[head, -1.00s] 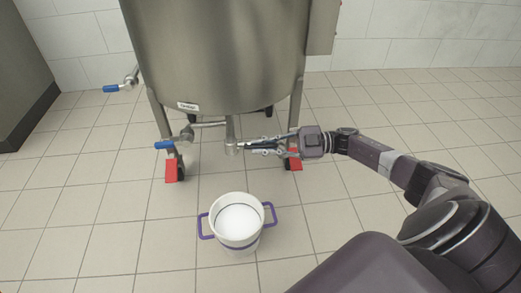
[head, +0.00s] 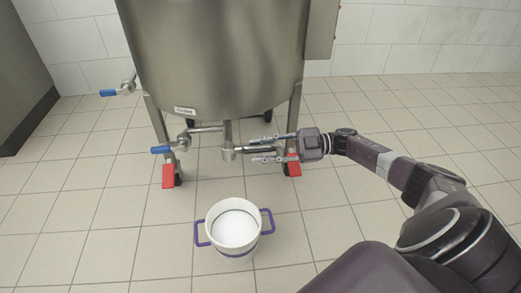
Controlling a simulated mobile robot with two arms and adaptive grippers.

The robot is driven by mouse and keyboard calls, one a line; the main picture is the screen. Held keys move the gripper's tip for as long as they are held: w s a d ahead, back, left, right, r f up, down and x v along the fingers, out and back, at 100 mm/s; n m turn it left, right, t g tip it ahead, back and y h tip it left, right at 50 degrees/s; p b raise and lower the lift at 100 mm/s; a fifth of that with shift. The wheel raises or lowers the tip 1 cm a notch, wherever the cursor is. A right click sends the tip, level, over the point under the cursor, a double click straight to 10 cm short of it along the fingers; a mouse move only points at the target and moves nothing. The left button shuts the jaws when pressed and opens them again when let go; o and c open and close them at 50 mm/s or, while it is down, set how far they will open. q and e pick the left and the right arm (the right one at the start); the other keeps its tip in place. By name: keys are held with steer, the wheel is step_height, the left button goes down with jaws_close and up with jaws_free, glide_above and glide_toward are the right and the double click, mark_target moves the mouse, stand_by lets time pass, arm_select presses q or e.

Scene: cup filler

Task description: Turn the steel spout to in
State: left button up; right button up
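The steel spout (head: 228,140) hangs below the front of the steel kettle, at the end of a short horizontal pipe. A thin dark bar (head: 258,150) runs right from the spout's lower end. My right gripper (head: 262,148) comes in from the right, with its fingers spread above and below this bar. The fingers look open and apart from the bar, though contact deep in the gripper is hard to tell. My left gripper is out of view.
A white bucket (head: 233,250) with purple handles and white contents stands on the tiles below and in front of the spout. Blue-handled valves (head: 161,150) sit to the left. Red pedals or foot blocks (head: 169,175) are at the kettle's legs. Floor around is clear.

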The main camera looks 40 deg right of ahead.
steer(key=v, duration=1.2)
steer(key=shift+d, duration=0.1)
stand_by(0.4)
